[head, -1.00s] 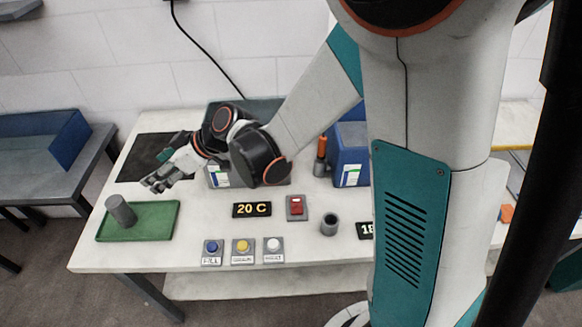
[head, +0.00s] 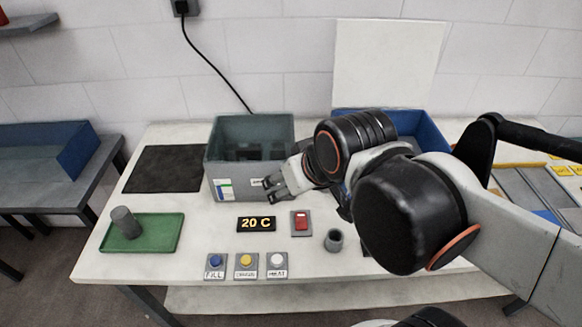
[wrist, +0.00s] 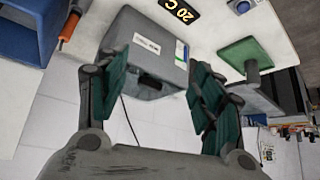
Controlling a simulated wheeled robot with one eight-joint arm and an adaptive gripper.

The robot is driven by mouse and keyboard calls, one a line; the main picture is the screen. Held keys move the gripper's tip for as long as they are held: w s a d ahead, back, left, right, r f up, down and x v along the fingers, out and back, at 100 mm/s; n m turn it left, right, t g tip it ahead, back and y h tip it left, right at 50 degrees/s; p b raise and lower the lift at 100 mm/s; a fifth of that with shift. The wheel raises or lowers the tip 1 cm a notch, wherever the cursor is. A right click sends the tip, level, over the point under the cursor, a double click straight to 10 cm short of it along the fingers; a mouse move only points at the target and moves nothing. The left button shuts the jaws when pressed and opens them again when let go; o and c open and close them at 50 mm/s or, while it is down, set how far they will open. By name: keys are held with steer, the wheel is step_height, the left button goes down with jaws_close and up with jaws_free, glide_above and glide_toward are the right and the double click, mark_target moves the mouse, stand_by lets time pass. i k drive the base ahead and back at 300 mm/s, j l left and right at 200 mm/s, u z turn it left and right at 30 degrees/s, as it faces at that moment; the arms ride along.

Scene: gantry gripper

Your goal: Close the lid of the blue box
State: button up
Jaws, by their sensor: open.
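The blue box (head: 425,130) stands at the back right of the table in the head view. Its front is hidden by my arm. A large pale panel (head: 390,62) stands upright behind its back edge and looks like its raised lid. The box also shows at the upper left of the wrist view (wrist: 32,30). My gripper (head: 276,186) is open and empty, left of the blue box and in front of the grey box's lower right corner. In the wrist view its fingers (wrist: 160,88) are spread apart, with the grey box beyond them.
The open grey box (head: 250,135) stands left of the blue box. A green tray (head: 165,238) holds a grey cylinder (head: 125,222). Buttons (head: 245,262), a 20 C display (head: 256,224), a red switch (head: 301,222) and a small grey cup (head: 334,241) occupy the front.

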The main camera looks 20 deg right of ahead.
mark_target(384, 63)
steer(key=z, duration=1.2)
